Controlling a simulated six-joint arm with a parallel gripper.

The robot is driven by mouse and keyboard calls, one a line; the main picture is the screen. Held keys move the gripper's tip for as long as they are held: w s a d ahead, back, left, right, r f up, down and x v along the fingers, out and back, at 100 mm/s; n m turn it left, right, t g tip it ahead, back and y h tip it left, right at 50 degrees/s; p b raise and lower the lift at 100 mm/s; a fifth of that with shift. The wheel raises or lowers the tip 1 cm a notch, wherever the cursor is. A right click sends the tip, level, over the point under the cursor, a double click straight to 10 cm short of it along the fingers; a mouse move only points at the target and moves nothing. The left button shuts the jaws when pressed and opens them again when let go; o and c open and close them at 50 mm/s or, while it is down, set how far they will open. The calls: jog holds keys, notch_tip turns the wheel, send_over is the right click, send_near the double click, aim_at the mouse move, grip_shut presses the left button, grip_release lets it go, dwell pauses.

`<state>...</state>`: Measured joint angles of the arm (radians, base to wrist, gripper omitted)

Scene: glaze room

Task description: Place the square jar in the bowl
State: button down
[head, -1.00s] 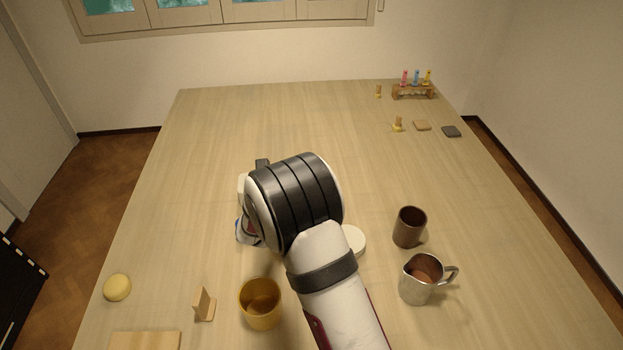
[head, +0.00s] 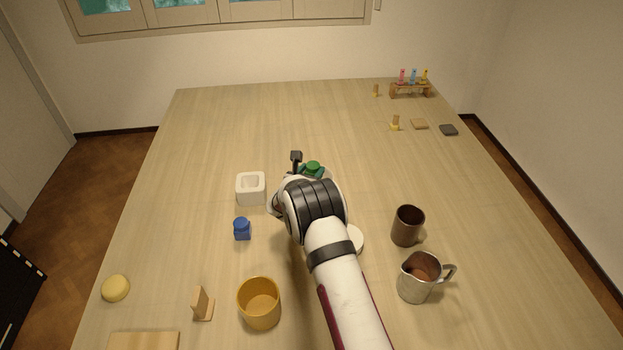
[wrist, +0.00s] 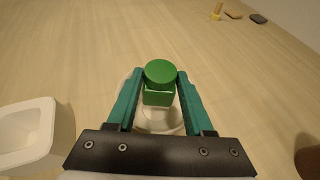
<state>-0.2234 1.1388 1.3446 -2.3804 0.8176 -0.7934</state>
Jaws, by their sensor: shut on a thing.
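A green square jar (wrist: 158,98) with a round green lid is between the fingers of my gripper (wrist: 158,82) in the wrist view. My gripper is shut on it, and the jar is upright. Its lid (head: 312,166) shows just beyond my wrist in the head view. A pale round bowl (wrist: 160,127) shows beneath and behind the jar in the wrist view. My gripper and the jar hide much of it. I cannot tell whether the jar touches the bowl.
A white square pot (head: 251,189) and a small blue jar (head: 242,229) stand left of my arm. A yellow cup (head: 259,303) stands nearer. A brown mug (head: 407,226) and a metal pitcher (head: 418,277) stand right. A white round thing (head: 356,239) is partly behind my arm. The far middle is clear.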

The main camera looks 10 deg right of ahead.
jog(key=shift+f, duration=1.55)
jog(key=shift+f, duration=0.15)
jog(key=shift+c, duration=1.4)
grip_release()
